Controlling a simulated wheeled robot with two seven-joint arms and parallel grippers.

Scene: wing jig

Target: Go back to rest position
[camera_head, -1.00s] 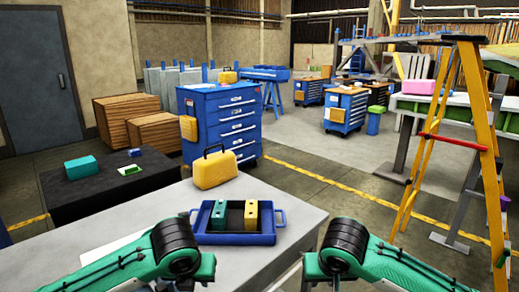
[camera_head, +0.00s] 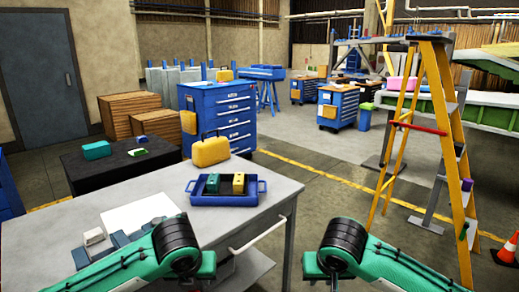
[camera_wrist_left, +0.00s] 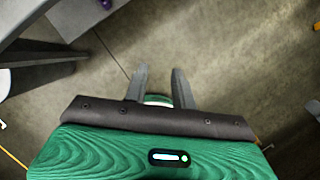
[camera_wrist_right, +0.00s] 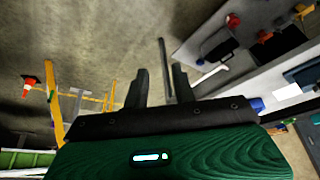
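My left arm (camera_head: 175,245) and my right arm (camera_head: 345,248) come up symmetrically from the bottom of the head view, both folded with green and black links. The grippers themselves lie out of the head view. In the left wrist view my left gripper (camera_wrist_left: 160,72) has its two grey fingers apart, with bare floor beyond them. In the right wrist view my right gripper (camera_wrist_right: 157,72) also has its fingers apart. A thin grey rod shows behind its gap, and no held object is visible.
A grey table (camera_head: 230,222) stands close ahead on the left, holding a blue tray (camera_head: 228,200) with green and yellow blocks and a yellow case (camera_head: 210,152). A yellow stepladder (camera_head: 455,165) and an orange cone (camera_head: 508,250) stand on the right. Floor between is clear.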

